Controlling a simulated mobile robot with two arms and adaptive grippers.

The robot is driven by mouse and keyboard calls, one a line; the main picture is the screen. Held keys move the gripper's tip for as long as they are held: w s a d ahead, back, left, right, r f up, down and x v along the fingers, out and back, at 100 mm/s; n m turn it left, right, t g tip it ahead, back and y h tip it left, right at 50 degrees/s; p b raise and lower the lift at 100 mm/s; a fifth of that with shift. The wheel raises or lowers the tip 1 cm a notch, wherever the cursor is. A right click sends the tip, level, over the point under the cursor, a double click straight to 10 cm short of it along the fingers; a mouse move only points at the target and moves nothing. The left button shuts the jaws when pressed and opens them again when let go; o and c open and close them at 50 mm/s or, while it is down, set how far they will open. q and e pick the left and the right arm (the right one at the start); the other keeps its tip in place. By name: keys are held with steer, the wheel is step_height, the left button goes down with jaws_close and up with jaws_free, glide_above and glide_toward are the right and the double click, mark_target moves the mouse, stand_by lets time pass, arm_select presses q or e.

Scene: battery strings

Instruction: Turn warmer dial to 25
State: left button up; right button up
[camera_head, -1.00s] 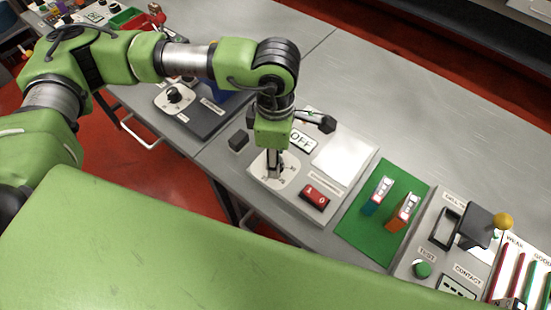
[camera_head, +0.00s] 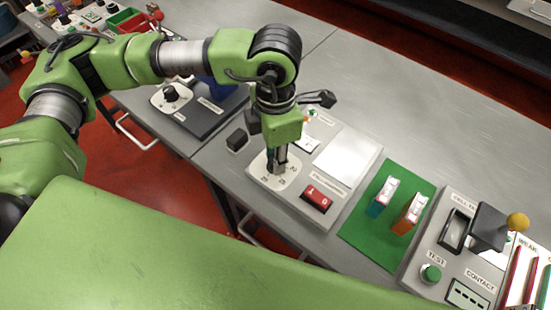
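The warmer panel (camera_head: 303,202) is a light grey box on the bench with a white dial plate (camera_head: 259,178), numbers at its edge. My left gripper (camera_head: 277,167) points straight down over the middle of that plate. Its fingers are close together around the dial knob, which they mostly hide, so the dial's setting cannot be read. A small sign (camera_head: 308,146) behind the gripper is partly covered by my wrist. The panel also has a red rocker switch (camera_head: 317,198) and a white pad (camera_head: 346,158). My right gripper is not in view.
A black block (camera_head: 237,140) stands left of the panel. A green mat (camera_head: 369,241) to the right holds a blue and an orange cell. A tester with a yellow-knobbed lever (camera_head: 518,222) stands further right. A dark panel with a knob (camera_head: 171,93) is at left.

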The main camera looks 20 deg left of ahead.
arm_select(q)
steer(key=shift+f+n+b, duration=0.25)
steer(key=shift+n+b, duration=0.55)
steer(key=shift+n, duration=0.2)
steer(key=n+b, duration=0.1)
steer(key=n, duration=0.1)
steer(key=shift+r+n, duration=0.1)
steer(key=shift+n, duration=0.2)
steer(key=shift+r+n, duration=0.15)
steer(key=shift+n, duration=0.45)
steer(key=shift+n+b, duration=0.3)
steer(key=shift+b, duration=0.15)
steer(key=o, duration=0.9)
